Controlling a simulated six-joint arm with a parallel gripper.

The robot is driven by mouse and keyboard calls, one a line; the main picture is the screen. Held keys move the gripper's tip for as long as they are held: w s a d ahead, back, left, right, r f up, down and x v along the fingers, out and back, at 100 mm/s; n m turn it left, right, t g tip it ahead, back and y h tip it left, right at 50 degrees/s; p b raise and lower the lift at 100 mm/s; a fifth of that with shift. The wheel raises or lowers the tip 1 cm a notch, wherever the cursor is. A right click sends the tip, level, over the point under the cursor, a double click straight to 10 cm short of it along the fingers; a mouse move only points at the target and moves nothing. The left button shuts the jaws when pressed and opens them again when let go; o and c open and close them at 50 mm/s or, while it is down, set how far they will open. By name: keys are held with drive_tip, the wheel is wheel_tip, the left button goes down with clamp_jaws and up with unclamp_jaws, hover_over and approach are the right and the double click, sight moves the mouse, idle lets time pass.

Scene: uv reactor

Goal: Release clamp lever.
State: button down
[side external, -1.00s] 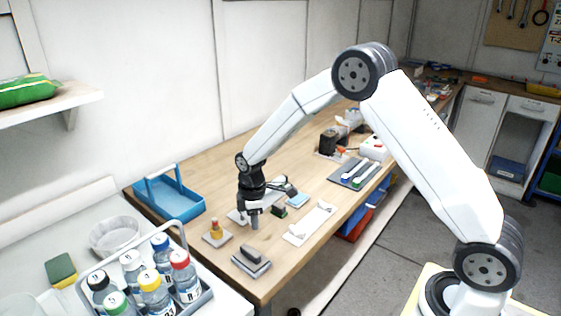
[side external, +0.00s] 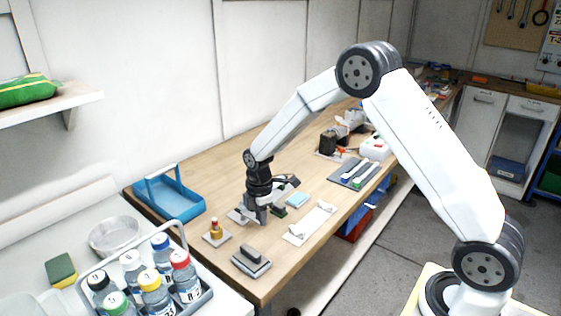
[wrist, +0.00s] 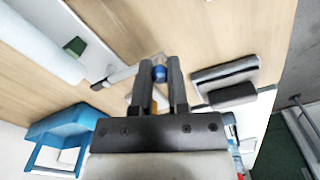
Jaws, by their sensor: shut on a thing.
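My gripper (side external: 262,219) is low over the wooden table in the side external view, pointing down. In the wrist view its two dark fingers (wrist: 167,68) are closed on a blue ball knob (wrist: 159,73). The knob appears to sit at the end of a thin grey lever arm (wrist: 120,75) that runs off to the left. A grey base plate (side external: 238,216) lies beside the gripper in the side view. The fingers hide the knob there, and the lever's angle cannot be told clearly.
A small brass piece with a red top (side external: 214,229) stands left of the gripper. A grey block on a pad (side external: 251,259) lies in front. A white strip (side external: 309,224) lies right, a blue tray (side external: 168,196) at the back left, and a bottle rack (side external: 208,299) at the front left.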

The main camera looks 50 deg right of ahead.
drive_tip(key=c, duration=0.6)
unclamp_jaws()
drive_tip(key=shift+r, duration=0.1)
drive_tip(key=shift+d+r, duration=0.1)
drive_tip(key=shift+r, duration=3.75)
drive_tip(key=s+a+m+t, duration=0.1)
drive_tip(key=s+m, duration=0.3)
drive_tip(key=s, duration=0.2)
drive_tip(key=s+a+m, duration=0.1)
drive_tip(key=s+m, duration=0.4)
drive_tip(key=s, duration=0.2)
drive_tip(key=s+a+m+t, duration=0.1)
drive_tip(key=s+m, duration=0.3)
drive_tip(key=s, duration=0.3)
drive_tip(key=shift+f+m+t, duration=0.3)
